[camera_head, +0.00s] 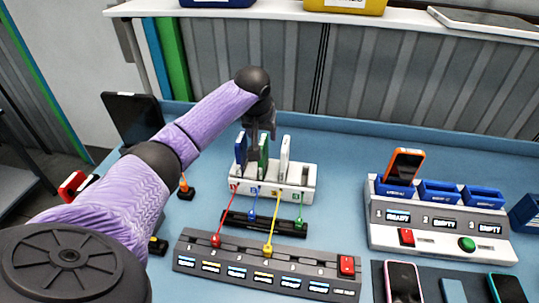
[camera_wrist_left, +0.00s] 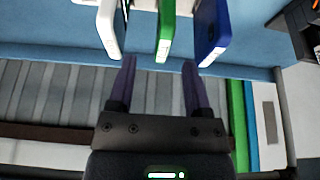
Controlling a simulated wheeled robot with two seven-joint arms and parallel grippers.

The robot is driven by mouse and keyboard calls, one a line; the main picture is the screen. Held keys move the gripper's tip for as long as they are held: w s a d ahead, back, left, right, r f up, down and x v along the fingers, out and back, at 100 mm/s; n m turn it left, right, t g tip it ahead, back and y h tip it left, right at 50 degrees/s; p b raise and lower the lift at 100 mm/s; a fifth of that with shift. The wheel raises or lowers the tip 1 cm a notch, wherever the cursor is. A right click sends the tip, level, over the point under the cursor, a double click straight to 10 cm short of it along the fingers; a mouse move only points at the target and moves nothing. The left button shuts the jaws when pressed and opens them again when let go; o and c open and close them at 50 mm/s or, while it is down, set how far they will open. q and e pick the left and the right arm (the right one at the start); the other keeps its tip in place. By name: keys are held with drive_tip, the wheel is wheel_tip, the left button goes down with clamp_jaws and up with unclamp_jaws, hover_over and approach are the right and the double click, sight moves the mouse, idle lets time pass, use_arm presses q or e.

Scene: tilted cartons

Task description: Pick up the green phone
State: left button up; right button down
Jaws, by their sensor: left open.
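The green phone (camera_head: 264,158) stands upright in a white slotted rack (camera_head: 295,191), between a blue phone (camera_head: 240,150) and a white phone (camera_head: 284,155). My left gripper (camera_head: 258,138) points down at the rack, close to the green phone's top and partly covering that area. In the left wrist view my left gripper (camera_wrist_left: 158,64) is open, and the end of the green phone (camera_wrist_left: 165,40) lies between the lines of its two fingers, near the tips. The white phone (camera_wrist_left: 107,30) and blue phone (camera_wrist_left: 211,32) are to either side. My right gripper is not in view.
Coloured cables run from the rack past a black bar to a grey numbered panel (camera_head: 265,262). At right, an orange phone (camera_head: 405,165) stands in a dock with blue cradles (camera_head: 438,190). Phones lie at the lower right. A dark tablet (camera_head: 131,118) stands at left.

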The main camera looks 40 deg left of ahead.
sight(262, 141)
use_arm(q)
drive_tip(key=b+x, duration=0.2)
drive_tip(key=x, duration=0.4)
drive_tip(key=shift+a+f, duration=0.2)
drive_tip(key=shift+a, duration=0.05)
drive_tip(key=shift+w+a+f, duration=0.1)
drive_tip(key=shift+w+f, duration=0.05)
drive_tip(key=shift+f, duration=0.05)
drive_tip(key=shift+r, duration=0.1)
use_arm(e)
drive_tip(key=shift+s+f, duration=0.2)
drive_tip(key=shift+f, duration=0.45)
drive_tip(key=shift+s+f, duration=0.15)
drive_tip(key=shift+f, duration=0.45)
use_arm(q)
clamp_jaws()
